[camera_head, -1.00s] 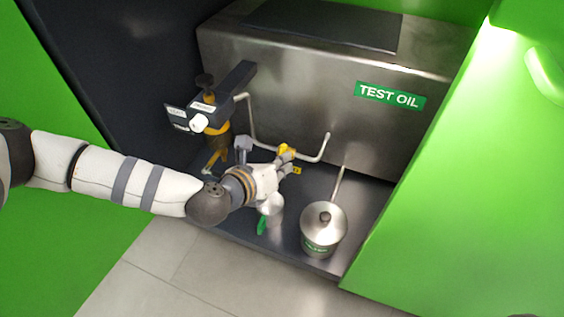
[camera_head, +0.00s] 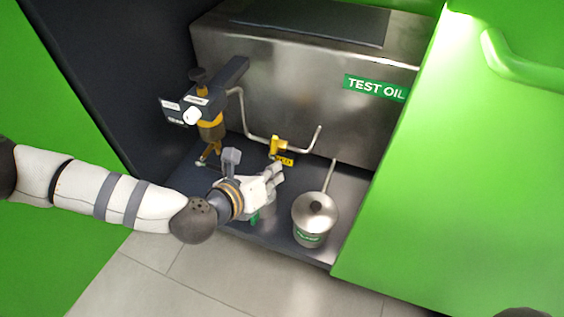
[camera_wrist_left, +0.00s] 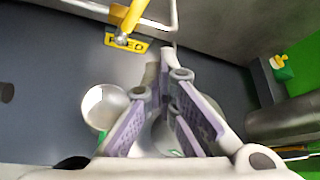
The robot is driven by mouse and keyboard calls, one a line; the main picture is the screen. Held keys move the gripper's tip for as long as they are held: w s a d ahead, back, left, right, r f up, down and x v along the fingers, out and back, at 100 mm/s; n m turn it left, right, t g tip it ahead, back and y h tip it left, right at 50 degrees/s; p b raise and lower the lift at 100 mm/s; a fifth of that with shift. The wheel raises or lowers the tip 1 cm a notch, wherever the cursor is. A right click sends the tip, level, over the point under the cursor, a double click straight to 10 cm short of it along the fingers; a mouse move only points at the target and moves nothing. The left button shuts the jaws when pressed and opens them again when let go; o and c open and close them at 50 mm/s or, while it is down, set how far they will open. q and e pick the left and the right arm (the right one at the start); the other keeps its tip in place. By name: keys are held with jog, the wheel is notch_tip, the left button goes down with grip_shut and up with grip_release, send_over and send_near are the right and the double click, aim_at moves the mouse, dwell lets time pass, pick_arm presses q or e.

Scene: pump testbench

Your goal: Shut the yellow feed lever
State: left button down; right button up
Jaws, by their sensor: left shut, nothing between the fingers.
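The yellow feed lever (camera_head: 275,146) sits on the thin metal pipe low in front of the steel tank. In the left wrist view the lever (camera_wrist_left: 133,16) slants across the pipe at the top, above a yellow label (camera_wrist_left: 127,43). I cannot tell its exact setting. My left gripper (camera_head: 278,176) is shut and empty, below the lever and apart from it. Its fingers (camera_wrist_left: 166,62) come close together in the left wrist view, to the right of the lever and nearer the camera. My right gripper is not in view.
A pale round vessel (camera_wrist_left: 102,106) is beside the fingers. The steel tank (camera_head: 290,75) stands behind. A black-and-yellow pump unit (camera_head: 208,115) is at left. A green panel (camera_head: 470,190) bounds the right.

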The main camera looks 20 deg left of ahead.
pick_arm(q)
jog(key=s+a, duration=0.2)
jog(key=s, duration=0.1)
jog(key=s+a, duration=0.1)
jog(key=shift+s+r+p, duration=0.25)
jog(key=shift+p, duration=0.1)
